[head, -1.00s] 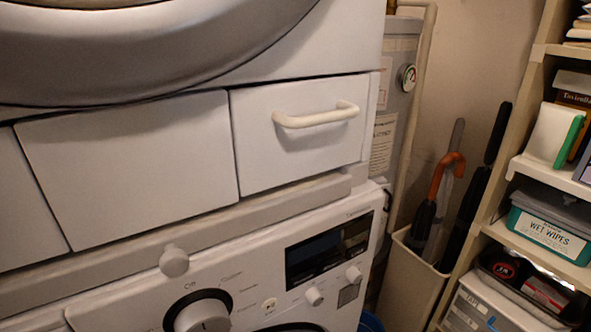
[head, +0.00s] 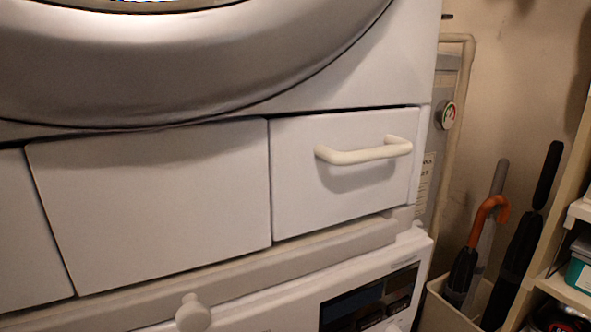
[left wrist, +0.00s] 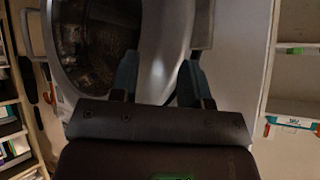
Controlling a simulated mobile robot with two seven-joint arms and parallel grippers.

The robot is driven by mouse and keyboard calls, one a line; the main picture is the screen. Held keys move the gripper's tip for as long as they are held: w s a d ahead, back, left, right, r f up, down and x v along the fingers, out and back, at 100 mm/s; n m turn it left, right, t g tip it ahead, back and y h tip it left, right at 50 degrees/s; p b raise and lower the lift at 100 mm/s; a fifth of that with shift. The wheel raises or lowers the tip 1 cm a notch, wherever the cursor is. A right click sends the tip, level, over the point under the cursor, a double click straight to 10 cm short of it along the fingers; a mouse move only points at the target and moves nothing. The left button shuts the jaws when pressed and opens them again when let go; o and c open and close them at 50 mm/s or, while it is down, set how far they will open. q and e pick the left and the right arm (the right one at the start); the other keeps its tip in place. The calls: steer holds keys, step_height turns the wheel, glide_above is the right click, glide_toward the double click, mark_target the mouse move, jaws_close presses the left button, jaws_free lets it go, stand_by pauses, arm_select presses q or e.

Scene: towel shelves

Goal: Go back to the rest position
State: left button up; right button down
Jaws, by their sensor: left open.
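My left gripper (left wrist: 158,76) shows only in the left wrist view. Its two fingers stand apart with nothing between them, in front of a machine with a round, glass-like opening (left wrist: 98,45). My right gripper is in neither view. The head view shows no gripper. It shows a white stacked washer with a closed drawer (head: 345,200) that has a pale bar handle (head: 363,151).
A large grey round rim (head: 200,75) fills the upper left of the head view. A bin (head: 445,311) with umbrellas (head: 490,210) stands right of the machines, beside a shelf (head: 560,288). White shelves (left wrist: 295,70) flank the right of the left wrist view.

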arm_select(q)
step_height(320, 180, up, 10)
steer(key=n+t+p, duration=0.1)
steer(key=p, duration=1.2)
steer(key=shift+s+a+r+n+y+p, duration=0.25)
steer(key=shift+s+a+n+y+p, duration=0.05)
steer(key=shift+a+n+p, duration=0.1)
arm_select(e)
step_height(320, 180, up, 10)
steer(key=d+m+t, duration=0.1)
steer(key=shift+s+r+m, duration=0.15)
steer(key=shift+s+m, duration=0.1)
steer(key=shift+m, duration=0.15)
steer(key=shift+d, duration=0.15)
